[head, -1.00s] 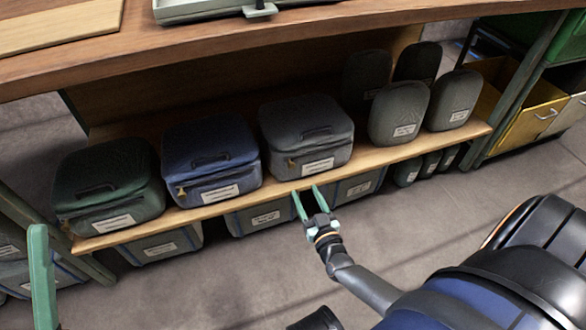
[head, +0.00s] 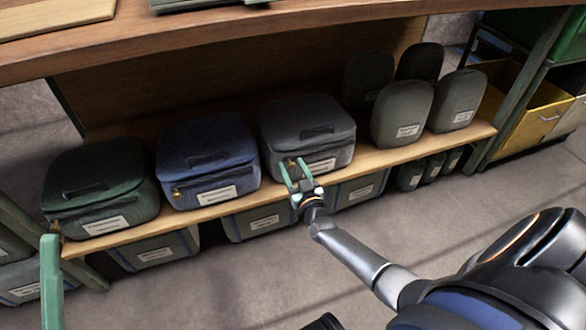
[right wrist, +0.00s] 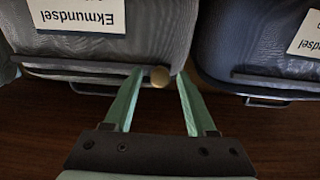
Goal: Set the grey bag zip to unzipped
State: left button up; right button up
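The grey bag (head: 303,125) stands on the wooden lower shelf, right of the blue bag. A round brass zip pull (right wrist: 159,77) is at one end of its front; it also shows in the head view (head: 291,163). My right gripper (head: 292,162) is at the bag's left front corner. In the right wrist view its green fingers (right wrist: 160,76) are open, one either side of the pull, with a gap visible on the right. I cannot tell whether the left finger touches the pull. One green finger of my left gripper (head: 51,270) shows at the lower left; its state cannot be told.
The blue bag (head: 206,150) is close on the left, with the green bag (head: 98,185) beyond it. Several dark rounded cases (head: 401,115) stand to the right. Grey bins sit beneath the shelf (head: 385,160). The tabletop (head: 200,40) overhangs above. The floor in front is clear.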

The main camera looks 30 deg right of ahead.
grip_shut()
dwell(1.2)
